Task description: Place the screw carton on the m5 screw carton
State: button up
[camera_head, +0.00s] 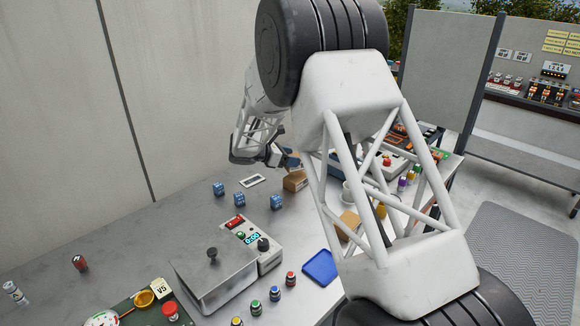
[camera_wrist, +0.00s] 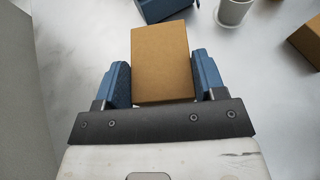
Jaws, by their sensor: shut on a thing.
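My gripper (camera_wrist: 163,85) is shut on a plain brown carton (camera_wrist: 162,62), with one blue-padded finger on each side of it. In the head view my gripper (camera_head: 272,155) is small and far off, above the back of the grey worktop, and the held carton is mostly hidden there. A second brown carton (camera_head: 295,181) sits on the worktop just right of and below my gripper. A brown carton also shows at the right edge of the wrist view (camera_wrist: 307,42), apart from the held one. No lettering is readable, so I cannot tell which carton is the m5 one.
A blue object (camera_wrist: 160,9) lies just beyond the held carton, and a white cup (camera_wrist: 233,11) stands to its right. Another tan box (camera_head: 349,222) is partly behind my arm. Blue cubes (camera_head: 277,201), a grey device (camera_head: 215,275) and a blue tray (camera_head: 320,267) occupy the nearer worktop.

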jog(key=shift+f, duration=0.1)
jog(key=shift+f, duration=1.65)
jog(key=shift+f, duration=0.1)
jog(key=o, duration=1.2)
jog(key=shift+a, duration=0.15)
jog(key=v, duration=1.2)
jog(key=shift+s, duration=0.1)
jog(key=shift+d, duration=0.25)
